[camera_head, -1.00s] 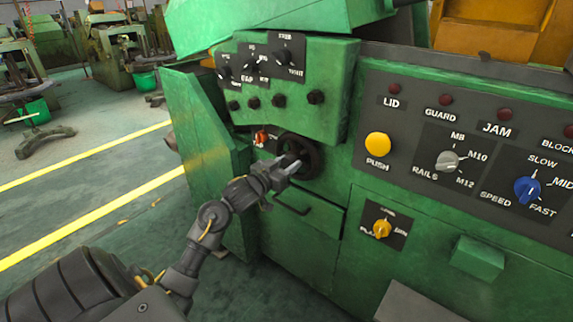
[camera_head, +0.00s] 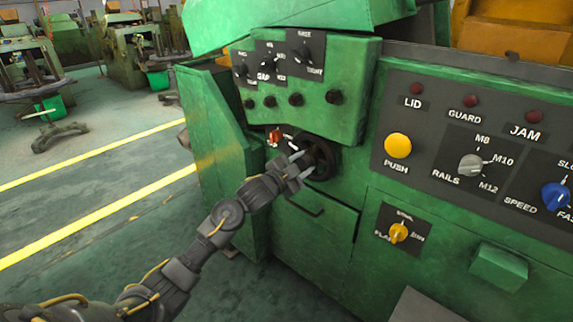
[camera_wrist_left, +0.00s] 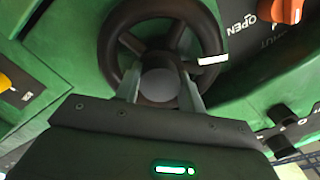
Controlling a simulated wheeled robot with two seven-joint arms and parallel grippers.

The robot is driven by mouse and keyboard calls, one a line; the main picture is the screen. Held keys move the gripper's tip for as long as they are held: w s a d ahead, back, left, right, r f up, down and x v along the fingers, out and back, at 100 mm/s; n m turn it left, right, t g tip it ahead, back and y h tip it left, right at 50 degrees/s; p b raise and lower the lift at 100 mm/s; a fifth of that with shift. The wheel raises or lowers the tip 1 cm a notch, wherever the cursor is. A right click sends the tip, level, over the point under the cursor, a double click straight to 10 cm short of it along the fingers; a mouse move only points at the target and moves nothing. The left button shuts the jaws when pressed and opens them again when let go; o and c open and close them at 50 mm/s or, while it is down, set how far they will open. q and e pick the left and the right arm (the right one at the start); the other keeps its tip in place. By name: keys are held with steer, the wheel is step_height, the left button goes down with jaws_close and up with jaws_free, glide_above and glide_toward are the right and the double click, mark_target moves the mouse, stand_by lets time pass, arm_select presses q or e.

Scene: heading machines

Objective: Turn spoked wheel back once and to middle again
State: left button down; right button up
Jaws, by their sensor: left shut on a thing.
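The dark spoked wheel (camera_head: 326,158) is on the green machine's front, below the knob panel. In the left wrist view its black rim (camera_wrist_left: 108,45), spokes and grey round hub (camera_wrist_left: 160,84) fill the top middle. A white mark (camera_wrist_left: 212,60) lies at the rim's right side. My left gripper (camera_head: 302,168) is at the wheel. In the left wrist view its two fingers (camera_wrist_left: 160,92) reach in inside the rim, one on each side of the hub, and are shut on the wheel. The fingertips are partly hidden. My right gripper is not in view.
An orange knob (camera_wrist_left: 287,10) beside OPEN lettering is close to the wheel's right in the wrist view. A drawer handle (camera_head: 306,204) is just below the wheel. A yellow push button (camera_head: 398,145) and dials are further right. Open floor (camera_head: 90,180) lies left.

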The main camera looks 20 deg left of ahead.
arm_select(q)
steer(key=m, duration=0.3)
steer(key=shift+m, duration=0.9)
steer(key=m+b, duration=0.1)
steer(key=m, duration=0.2)
steer(key=shift+f+m, duration=0.1)
steer(key=shift+m, duration=1.1)
steer(key=shift+m+b, duration=0.95)
steer(key=shift+m, duration=1.15)
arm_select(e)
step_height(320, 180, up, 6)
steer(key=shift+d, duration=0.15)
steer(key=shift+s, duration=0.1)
arm_select(q)
steer(key=c, duration=0.9)
jaws_free()
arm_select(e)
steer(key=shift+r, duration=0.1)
arm_select(q)
steer(key=shift+o, duration=0.2)
